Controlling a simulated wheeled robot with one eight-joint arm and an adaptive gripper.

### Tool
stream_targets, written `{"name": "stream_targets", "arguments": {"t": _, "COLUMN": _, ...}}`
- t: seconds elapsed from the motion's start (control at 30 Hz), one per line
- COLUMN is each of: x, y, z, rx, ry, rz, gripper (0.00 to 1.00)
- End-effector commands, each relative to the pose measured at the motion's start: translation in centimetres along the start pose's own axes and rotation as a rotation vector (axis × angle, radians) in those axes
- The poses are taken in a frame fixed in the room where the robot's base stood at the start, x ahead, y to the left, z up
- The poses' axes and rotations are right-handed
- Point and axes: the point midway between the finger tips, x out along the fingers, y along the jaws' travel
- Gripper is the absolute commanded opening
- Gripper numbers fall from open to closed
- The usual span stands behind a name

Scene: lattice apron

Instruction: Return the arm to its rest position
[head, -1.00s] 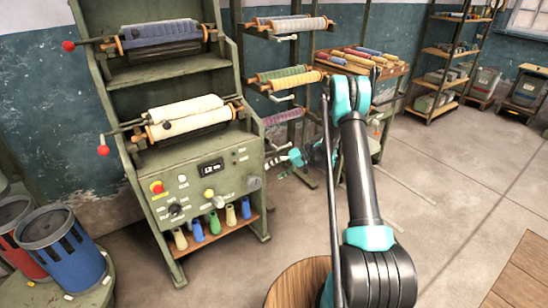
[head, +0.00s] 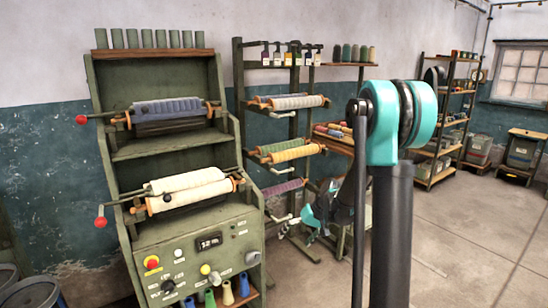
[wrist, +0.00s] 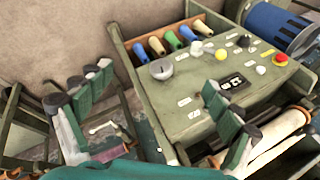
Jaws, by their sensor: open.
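My arm stands upright at the right of the middle in the head view, with a teal elbow joint at its top. My gripper (head: 318,212) hangs beyond the arm, partly hidden by it, to the right of the green winding machine (head: 185,235). In the wrist view my gripper (wrist: 158,92) has its two dark, padded fingers wide apart, with nothing between them. The machine's control panel (wrist: 205,105) lies beyond the fingers in that view, apparently apart from them.
A rack (head: 292,118) with yarn rollers stands just behind my gripper. The machine's red-knobbed cranks (head: 101,222) stick out at left. A shelf unit (head: 448,120) and a stool (head: 523,152) stand at the back right. The floor (head: 470,240) at right is clear.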

Motion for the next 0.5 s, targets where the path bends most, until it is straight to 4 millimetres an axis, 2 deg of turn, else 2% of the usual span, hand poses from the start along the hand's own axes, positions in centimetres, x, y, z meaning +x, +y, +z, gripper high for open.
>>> {"name": "stream_targets", "arguments": {"t": 0.03, "x": -1.0, "y": -0.1, "z": 1.4, "rx": 0.006, "ry": 0.009, "rz": 0.029, "gripper": 0.91}}
{"name": "stream_targets", "arguments": {"t": 0.2, "x": -3.8, "y": 0.3, "z": 6.0, "rx": 0.026, "ry": 0.041, "rz": 0.133, "gripper": 0.91}}
{"name": "stream_targets", "arguments": {"t": 0.5, "x": -7.3, "y": 1.9, "z": 14.8, "rx": 0.047, "ry": 0.107, "rz": 0.313, "gripper": 0.91}}
